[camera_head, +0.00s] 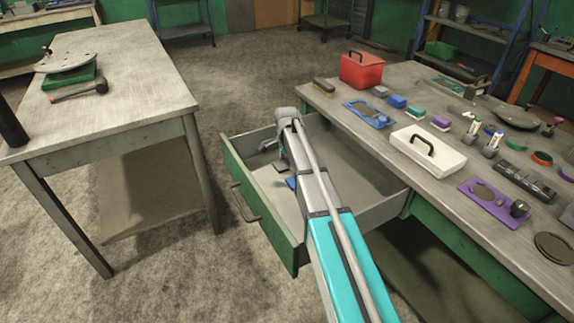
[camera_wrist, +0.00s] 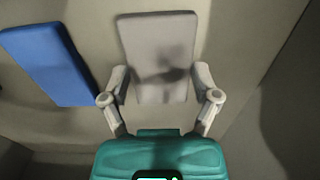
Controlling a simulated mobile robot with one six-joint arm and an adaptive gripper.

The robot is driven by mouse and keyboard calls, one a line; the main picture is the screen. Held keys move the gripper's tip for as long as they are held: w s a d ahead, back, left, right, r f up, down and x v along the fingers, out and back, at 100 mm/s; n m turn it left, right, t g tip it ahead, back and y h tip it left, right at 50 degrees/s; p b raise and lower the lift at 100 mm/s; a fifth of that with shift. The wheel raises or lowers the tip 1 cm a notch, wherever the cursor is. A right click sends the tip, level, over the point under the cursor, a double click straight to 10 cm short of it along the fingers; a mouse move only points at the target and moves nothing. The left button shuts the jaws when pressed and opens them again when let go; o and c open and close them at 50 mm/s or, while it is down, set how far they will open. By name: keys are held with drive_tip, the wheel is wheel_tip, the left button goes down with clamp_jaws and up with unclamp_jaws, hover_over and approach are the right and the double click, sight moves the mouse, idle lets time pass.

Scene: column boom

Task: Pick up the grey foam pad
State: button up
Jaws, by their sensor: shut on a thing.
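The grey foam pad (camera_wrist: 158,50) is a flat grey block in the wrist view, upper middle, inside the open drawer. My gripper (camera_wrist: 160,88) is shut on the near part of the pad, with one finger at each side edge. In the head view my arm reaches down into the drawer, and the fingers are largely hidden by the arm. A small dark grey piece of the pad (camera_head: 280,166) shows beside the arm there.
A blue pad (camera_wrist: 50,62) lies left of the grey pad, apart from it. The open drawer (camera_head: 362,190) has a green front (camera_head: 262,205) and low walls around my gripper. The right workbench (camera_head: 375,109) above it holds many items, including a red box (camera_head: 361,71) and a white case (camera_head: 428,150).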

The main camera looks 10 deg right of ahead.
drive_tip(key=shift+r, duration=0.2)
drive_tip(key=shift+r+p, duration=0.75)
drive_tip(key=shift+p, duration=0.2)
drive_tip(key=s+d+r+p, duration=0.1)
drive_tip(key=s+r+p, duration=1)
drive_tip(key=s, duration=0.3)
drive_tip(key=shift+d, duration=0.4)
drive_tip(key=shift+r, duration=0.1)
